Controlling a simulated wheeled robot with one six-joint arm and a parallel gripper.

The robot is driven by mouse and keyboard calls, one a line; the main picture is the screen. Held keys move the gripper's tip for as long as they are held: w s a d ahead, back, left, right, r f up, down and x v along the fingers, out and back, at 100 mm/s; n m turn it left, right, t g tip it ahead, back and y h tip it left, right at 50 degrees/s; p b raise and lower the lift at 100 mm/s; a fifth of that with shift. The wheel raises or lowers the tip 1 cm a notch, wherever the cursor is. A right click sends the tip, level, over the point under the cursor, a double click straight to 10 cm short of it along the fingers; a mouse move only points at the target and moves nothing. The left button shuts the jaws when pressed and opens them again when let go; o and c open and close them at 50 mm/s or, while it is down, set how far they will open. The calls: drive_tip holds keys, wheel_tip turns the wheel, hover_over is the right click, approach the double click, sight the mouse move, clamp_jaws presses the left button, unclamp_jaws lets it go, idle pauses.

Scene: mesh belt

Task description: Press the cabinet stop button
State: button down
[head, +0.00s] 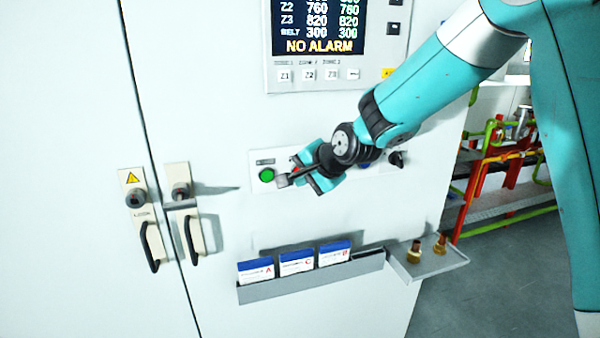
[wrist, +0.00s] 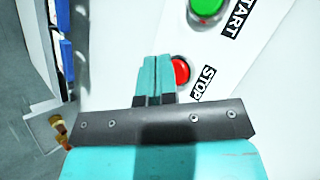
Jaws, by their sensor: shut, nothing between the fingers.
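The red stop button (wrist: 181,71) with its STOP label (wrist: 202,83) shows in the wrist view, just right of my fingertips and partly covered by them. My gripper (wrist: 152,62) is shut and empty, its fingers pointing at the panel beside the button. Whether the fingertips touch the button cannot be told. In the head view my gripper (head: 281,181) is in front of the white button panel (head: 262,158), and only a bit of red shows behind it. The green start button (head: 267,175) is left of my gripper; it also shows in the wrist view (wrist: 207,8).
A display (head: 318,25) reading NO ALARM is above the panel. A rack with blue-topped cards (head: 297,262) and a small shelf (head: 442,262) with brass fittings stick out below. A dark knob (head: 398,158) is right of my gripper. Cabinet handles (head: 150,248) stand at the left.

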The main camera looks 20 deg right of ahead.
drive_tip(key=shift+w, duration=0.6)
idle(0.7)
drive_tip(key=shift+s, duration=0.9)
drive_tip(key=shift+s+b, duration=0.7)
drive_tip(key=shift+s, duration=1.8)
